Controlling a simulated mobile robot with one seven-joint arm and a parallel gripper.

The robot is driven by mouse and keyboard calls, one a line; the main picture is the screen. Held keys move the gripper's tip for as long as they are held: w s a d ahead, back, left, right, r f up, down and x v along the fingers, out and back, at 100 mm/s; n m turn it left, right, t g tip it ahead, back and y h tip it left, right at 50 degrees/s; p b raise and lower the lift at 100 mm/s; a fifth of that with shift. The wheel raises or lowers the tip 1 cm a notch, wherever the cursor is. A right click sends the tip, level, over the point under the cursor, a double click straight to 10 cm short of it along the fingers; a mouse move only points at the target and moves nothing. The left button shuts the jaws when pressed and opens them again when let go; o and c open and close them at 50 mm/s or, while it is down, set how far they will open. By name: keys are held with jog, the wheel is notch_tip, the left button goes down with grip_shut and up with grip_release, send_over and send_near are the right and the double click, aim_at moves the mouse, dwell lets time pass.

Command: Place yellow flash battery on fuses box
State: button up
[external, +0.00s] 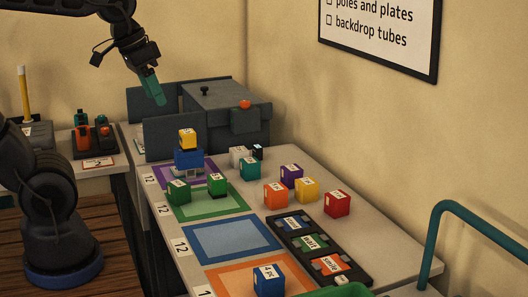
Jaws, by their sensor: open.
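My gripper (155,93) has teal fingers and hangs in the air above the back left of the table, pointing down. It is open and holds nothing that I can see. A yellow block (187,135) with a white label rests on a blue block (187,158) on the purple square, below and right of my gripper. A second yellow block (307,191) with a label stands on the bare table right of centre. The labels are too small to read, so I cannot tell which is the flash battery or which thing is the fuses box.
Green (179,192), purple (291,175), orange (275,195), red (337,203) and other blocks stand about. A dark tray (352,270) with labelled compartments lies front right. A grey box (200,97) stands behind. The blue square (232,239) is clear.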

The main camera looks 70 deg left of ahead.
jog(key=shift+s+d+f+m+t, duration=0.15)
jog(key=shift+s+d+f+m, duration=0.15)
jog(key=shift+s, duration=0.3)
jog(key=shift+s+d+f+m+t, duration=0.2)
jog(key=shift+s+d, duration=0.15)
jog(key=shift+s, duration=0.2)
